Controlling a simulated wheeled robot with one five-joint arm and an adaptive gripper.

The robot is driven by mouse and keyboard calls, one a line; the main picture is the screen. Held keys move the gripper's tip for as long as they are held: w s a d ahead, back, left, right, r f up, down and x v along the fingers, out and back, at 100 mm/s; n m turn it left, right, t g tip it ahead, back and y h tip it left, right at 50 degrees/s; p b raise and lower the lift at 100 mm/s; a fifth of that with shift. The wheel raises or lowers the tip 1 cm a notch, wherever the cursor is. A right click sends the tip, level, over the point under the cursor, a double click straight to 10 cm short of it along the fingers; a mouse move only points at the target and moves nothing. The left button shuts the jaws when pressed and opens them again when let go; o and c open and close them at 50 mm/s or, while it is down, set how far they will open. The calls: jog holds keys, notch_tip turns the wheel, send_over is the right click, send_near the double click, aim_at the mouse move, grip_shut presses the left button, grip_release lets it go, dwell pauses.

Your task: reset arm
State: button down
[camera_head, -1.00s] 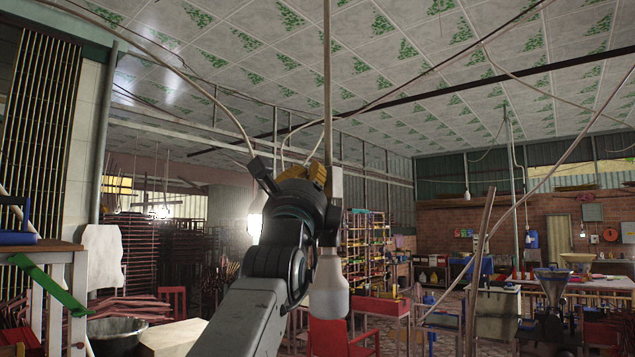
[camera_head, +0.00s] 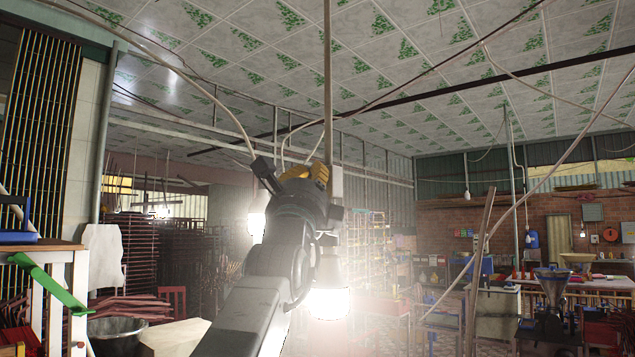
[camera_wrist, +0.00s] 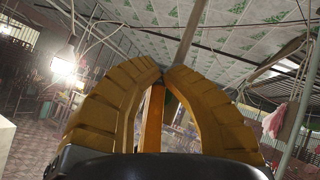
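My gripper (camera_head: 318,172) is raised in the middle of the head view, at the top of my grey and black arm, with its yellow fingers pointing away from me. In the wrist view, its two ribbed yellow fingers (camera_wrist: 165,72) curve inward and their tips come together. A narrow gap shows between the fingers lower down, with an orange strip (camera_wrist: 152,118) in it that I cannot identify. I see nothing clearly held.
A glowing bulb (camera_head: 328,300) hangs right beside my arm, below a vertical pole (camera_head: 327,85). A wooden table (camera_head: 45,246) and a dark bowl (camera_head: 117,334) are at left. Stacked racks (camera_head: 130,240) stand behind. A metal hopper (camera_head: 552,285) is at right.

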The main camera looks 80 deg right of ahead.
jog(key=shift+a, duration=0.25)
dwell(0.6)
jog(key=shift+w+t, duration=0.1)
jog(key=shift+t, duration=0.2)
